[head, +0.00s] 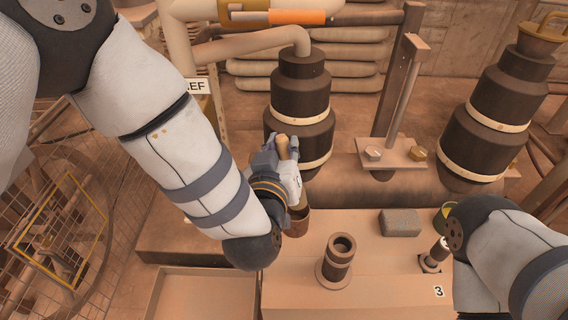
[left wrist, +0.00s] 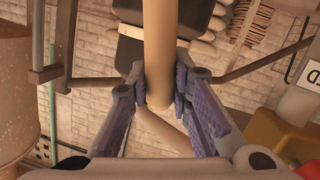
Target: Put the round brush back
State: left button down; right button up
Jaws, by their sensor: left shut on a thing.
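My left gripper (head: 284,158) is shut on the round brush, whose pale wooden handle (head: 283,146) sticks up out of the fingers in the head view. In the left wrist view the handle (left wrist: 159,45) runs from the top edge down between the two purple-grey finger pads. The brush head cannot be made out clearly. A small brown cup (head: 297,222) stands on the bench edge just below this gripper; whether the brush touches it is hidden. My right arm comes in from the right, and its gripper is not in view.
A short flanged pipe stub (head: 338,256) stands on the bench (head: 385,285). A dark stepped cylinder (head: 300,105) rises behind the gripper. An open tray (head: 205,292) sits at lower left.

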pick_arm(q)
jog(key=shift+w+f, duration=0.3)
jog(key=shift+f, duration=0.1)
jog(key=f, duration=0.3)
jog(key=shift+w+b, duration=0.2)
jog(key=shift+b, duration=0.2)
jog(key=shift+f, duration=0.2)
